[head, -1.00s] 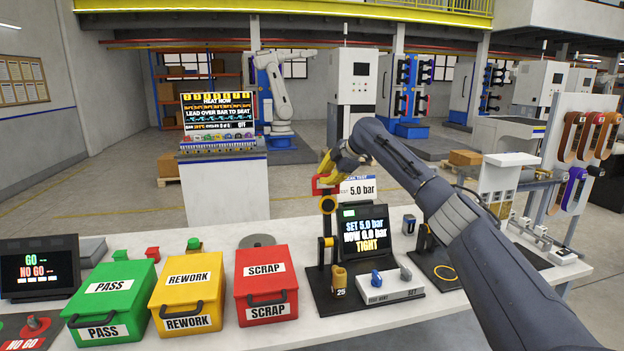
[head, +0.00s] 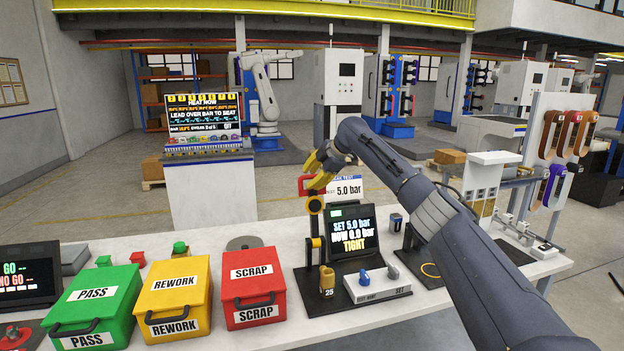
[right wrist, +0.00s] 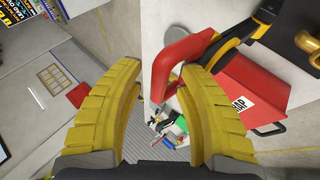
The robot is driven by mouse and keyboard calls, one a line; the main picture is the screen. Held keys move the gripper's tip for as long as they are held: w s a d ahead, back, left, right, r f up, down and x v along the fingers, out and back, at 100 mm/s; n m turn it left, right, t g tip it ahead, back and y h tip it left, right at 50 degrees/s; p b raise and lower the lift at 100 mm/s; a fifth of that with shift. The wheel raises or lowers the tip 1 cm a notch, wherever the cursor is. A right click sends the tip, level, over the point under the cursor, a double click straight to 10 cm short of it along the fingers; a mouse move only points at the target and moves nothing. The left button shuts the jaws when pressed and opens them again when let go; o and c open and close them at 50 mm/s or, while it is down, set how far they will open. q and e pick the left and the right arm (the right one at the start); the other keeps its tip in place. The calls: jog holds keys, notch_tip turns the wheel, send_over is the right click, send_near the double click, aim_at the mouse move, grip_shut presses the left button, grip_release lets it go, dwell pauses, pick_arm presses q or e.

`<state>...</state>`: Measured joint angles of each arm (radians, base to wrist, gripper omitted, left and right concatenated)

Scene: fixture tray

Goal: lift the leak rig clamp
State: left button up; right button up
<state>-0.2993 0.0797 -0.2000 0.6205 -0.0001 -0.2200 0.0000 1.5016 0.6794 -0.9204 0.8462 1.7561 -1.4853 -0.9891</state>
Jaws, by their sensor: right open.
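The leak rig clamp is a red bent handle (head: 305,186) on the upright post of the leak rig. It also shows in the right wrist view (right wrist: 184,62). My right gripper (head: 318,170), with yellow fingers, is at the handle from above and partly hides it. In the right wrist view its fingers (right wrist: 160,80) are spread, with the free end of the red handle in the gap between the tips. I cannot tell whether a finger touches it. The rig's screen (head: 352,232) reads set 5.0 bar, now 0.0 bar, tight. My left gripper is not in view.
Green PASS (head: 95,295), yellow REWORK (head: 173,283) and red SCRAP (head: 252,272) boxes stand left of the rig. A gold part (head: 327,278) stands on the rig's black base. A white control box (head: 377,285) sits at the front. My right arm covers the bench's right side.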

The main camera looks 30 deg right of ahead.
jog(key=shift+r, duration=0.1)
jog(key=v, duration=1.2)
